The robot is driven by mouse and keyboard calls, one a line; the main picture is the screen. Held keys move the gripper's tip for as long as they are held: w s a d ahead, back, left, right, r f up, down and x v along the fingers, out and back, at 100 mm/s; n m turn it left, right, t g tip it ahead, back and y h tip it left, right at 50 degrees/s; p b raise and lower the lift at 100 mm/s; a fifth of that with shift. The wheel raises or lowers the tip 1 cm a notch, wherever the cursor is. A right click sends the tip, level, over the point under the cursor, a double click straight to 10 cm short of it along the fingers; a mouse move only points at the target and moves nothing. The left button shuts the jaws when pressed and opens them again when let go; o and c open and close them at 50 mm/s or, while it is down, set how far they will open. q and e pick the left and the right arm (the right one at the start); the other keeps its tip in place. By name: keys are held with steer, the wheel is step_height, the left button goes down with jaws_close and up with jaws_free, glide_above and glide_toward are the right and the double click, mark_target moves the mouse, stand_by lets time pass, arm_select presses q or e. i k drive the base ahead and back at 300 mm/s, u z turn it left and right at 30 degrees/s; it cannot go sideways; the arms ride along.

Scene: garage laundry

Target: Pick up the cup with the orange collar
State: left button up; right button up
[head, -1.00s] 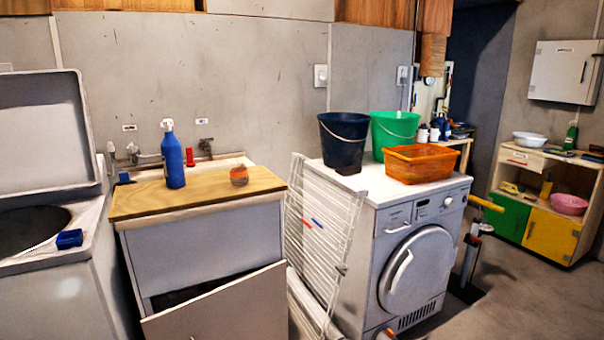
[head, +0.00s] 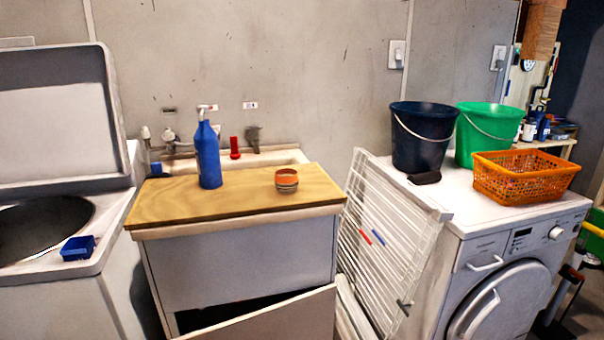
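A small cup with an orange collar (head: 287,180) stands on the wooden board (head: 240,203) on top of the sink cabinet, right of the board's middle. Its upper band is orange and its lower part is greyish. A blue spray bottle (head: 208,155) stands upright on the same board, to the left of the cup and apart from it. Neither of my grippers shows in the head view.
An open top-loading washer (head: 60,240) is at left with a blue tray (head: 78,248) on its edge. A folded drying rack (head: 385,240) leans between the cabinet and a front-loader (head: 490,225) holding a navy bucket (head: 420,145), a green bucket (head: 485,132) and an orange basket (head: 525,178). The cabinet front hangs tilted open.

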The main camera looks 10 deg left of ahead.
mark_target(286, 180)
steer(key=u, duration=0.6)
steer(key=i, duration=0.8)
steer(key=u, duration=0.85)
